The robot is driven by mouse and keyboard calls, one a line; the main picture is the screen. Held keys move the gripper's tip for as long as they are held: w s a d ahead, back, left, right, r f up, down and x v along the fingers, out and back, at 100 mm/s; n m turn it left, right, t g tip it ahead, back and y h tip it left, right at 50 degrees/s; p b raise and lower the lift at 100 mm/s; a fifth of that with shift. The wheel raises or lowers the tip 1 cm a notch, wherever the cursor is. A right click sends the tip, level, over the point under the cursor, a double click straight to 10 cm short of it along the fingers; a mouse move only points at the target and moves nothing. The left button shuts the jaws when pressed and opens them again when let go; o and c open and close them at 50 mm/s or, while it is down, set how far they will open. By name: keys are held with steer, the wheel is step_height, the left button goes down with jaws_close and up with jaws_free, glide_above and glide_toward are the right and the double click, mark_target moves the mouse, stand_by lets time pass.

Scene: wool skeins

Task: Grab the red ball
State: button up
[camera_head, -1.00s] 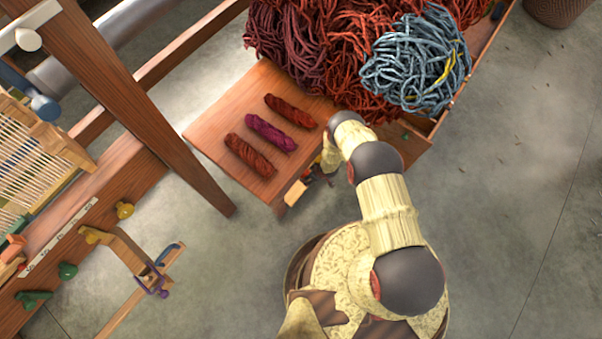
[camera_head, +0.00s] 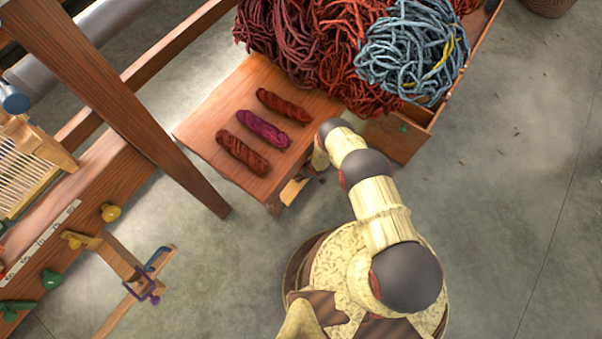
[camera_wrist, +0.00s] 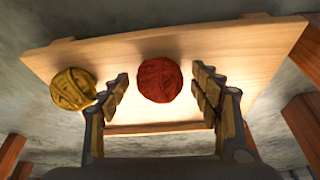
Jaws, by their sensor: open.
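A red ball of yarn (camera_wrist: 159,79) shows in the wrist view against a pale wooden board (camera_wrist: 232,48). My gripper (camera_wrist: 160,74) is open, with one finger to the left of the ball and one to the right. There are visible gaps between the ball and both fingers in the picture; the depth between them is hard to judge. A yellow ball of yarn (camera_wrist: 70,88) lies to the left, close to the outside of the left finger. In the head view my arm reaches the near edge of the wooden table, and I cannot make out the red ball there.
In the head view the table (camera_head: 205,118) holds two rust-red skeins (camera_head: 243,155) and a magenta skein (camera_head: 263,130). A wooden crate (camera_head: 398,138) heaped with red and blue-grey yarn stands beyond my arm. A loom (camera_head: 100,90) stands at left. Open floor lies at right.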

steer(key=shift+c, duration=0.2)
steer(key=c, duration=1.1)
